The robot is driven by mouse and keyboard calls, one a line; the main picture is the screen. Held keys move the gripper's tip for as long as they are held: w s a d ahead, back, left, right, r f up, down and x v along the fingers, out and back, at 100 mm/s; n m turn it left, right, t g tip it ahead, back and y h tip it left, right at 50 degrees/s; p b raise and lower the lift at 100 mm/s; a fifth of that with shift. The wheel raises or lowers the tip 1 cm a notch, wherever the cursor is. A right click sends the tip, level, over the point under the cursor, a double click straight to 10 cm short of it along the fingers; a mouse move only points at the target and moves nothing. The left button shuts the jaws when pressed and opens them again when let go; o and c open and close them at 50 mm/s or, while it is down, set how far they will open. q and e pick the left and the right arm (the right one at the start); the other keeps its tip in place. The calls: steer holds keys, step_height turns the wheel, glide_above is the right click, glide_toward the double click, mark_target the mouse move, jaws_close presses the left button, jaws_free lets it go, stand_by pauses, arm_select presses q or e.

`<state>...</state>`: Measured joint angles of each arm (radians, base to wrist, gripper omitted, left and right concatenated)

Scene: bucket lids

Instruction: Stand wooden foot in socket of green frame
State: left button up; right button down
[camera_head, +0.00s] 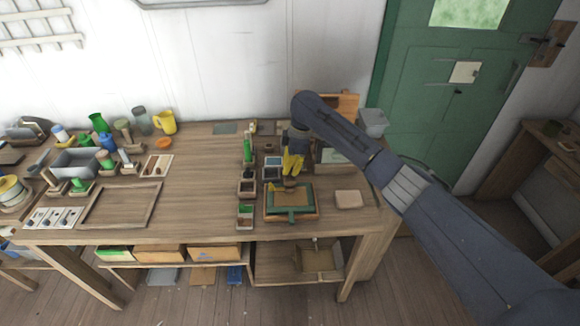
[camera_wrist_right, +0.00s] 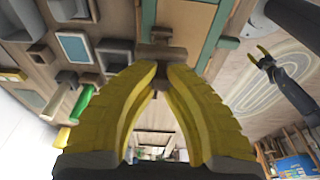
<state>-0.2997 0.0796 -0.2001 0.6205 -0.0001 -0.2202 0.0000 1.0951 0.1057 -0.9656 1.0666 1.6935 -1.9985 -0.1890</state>
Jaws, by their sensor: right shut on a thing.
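My right gripper (camera_head: 291,174) has yellow fingers and is shut on a small brown wooden foot (camera_wrist_right: 160,50), which it holds at its fingertips. In the head view the foot is small and partly hidden by the fingers. The green frame (camera_head: 291,216) lies flat on the table just below the fingertips in the head view; part of it shows in the right wrist view (camera_wrist_right: 217,38). I cannot tell whether the foot touches the frame, and its socket is not clear. My left gripper (camera_wrist_right: 261,54) shows small in the right wrist view, its yellow fingers apart and empty.
Small trays and holders (camera_head: 246,187) stand left of the frame, one with a green piece. A flat tan block (camera_head: 348,199) lies to its right. A grey bucket (camera_head: 373,122) stands at the back right. The bare table (camera_head: 200,190) is clear left of the holders.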

steer(key=shift+f+h, duration=0.3)
steer(key=shift+f, duration=0.75)
stand_by(1.5)
steer(key=c, duration=1.4)
jaws_free()
steer(key=shift+c, duration=0.9)
steer(key=shift+r, duration=0.15)
steer(key=shift+d+r, duration=0.15)
steer(key=shift+r, duration=1.3)
steer(key=shift+d+r, duration=0.2)
steer(key=shift+r, duration=1.2)
steer(key=shift+d+r, duration=0.15)
steer(key=shift+r, duration=1.3)
